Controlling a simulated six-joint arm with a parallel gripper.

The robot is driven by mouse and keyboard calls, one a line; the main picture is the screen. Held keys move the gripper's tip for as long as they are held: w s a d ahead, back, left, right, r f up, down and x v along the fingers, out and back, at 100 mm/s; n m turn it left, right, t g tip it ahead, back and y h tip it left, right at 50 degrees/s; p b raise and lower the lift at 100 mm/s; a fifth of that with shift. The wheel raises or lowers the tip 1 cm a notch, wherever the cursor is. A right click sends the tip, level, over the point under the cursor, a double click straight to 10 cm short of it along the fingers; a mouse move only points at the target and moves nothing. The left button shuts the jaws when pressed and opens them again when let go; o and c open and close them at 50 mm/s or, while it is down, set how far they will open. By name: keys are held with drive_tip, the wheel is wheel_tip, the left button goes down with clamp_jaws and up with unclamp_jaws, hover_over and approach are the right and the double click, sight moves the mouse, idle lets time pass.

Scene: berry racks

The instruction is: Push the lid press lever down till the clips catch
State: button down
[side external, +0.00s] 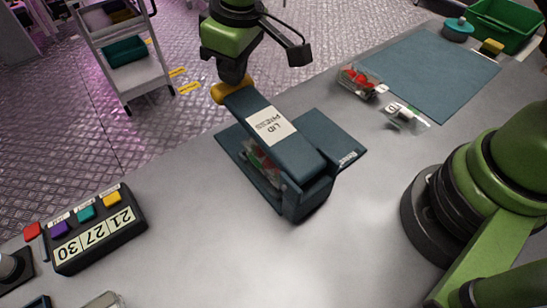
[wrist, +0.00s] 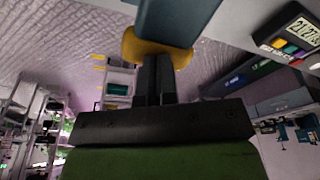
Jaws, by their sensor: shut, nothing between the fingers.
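The lid press (side external: 318,190) stands on the grey table, with a dark blue lever (side external: 298,141) labelled "LID PRESS" and a yellow knob (side external: 229,92) at its far end. A clear punnet with red berries shows partly under the lever (side external: 262,163); the lever hides most of it and its clips. My gripper (side external: 236,82) points down at the knob, fingers shut with nothing between them. In the wrist view the shut fingertips (wrist: 156,58) are at the yellow knob (wrist: 140,47) and appear to touch it. The lever (wrist: 175,20) extends beyond.
A berry punnet (side external: 362,82) and a clear packet with a label (side external: 404,117) lie right of the press, by a blue mat (side external: 430,68). A black counter box (side external: 97,229) with coloured buttons stands at left.

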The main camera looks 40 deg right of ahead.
drive_tip(key=shift+f, duration=1.05)
drive_tip(key=shift+r, duration=4.5)
drive_tip(key=shift+d+r, duration=0.1)
drive_tip(key=s+d+r+m+t, duration=0.1)
drive_tip(key=s+d+r+m, duration=0.2)
drive_tip(key=s+d+r, duration=0.4)
drive_tip(key=s+d+r+m+t, duration=0.1)
drive_tip(key=s+d+m+t, duration=0.1)
drive_tip(key=s, duration=0.6)
drive_tip(key=s+d+r+m+t+y, duration=0.1)
drive_tip(key=s+d+r+m+t, duration=0.1)
drive_tip(key=s+d+m, duration=0.3)
drive_tip(key=s, duration=0.2)
drive_tip(key=shift+s+d+r, duration=0.25)
drive_tip(key=shift+s+r, duration=0.05)
drive_tip(key=shift+s, duration=0.05)
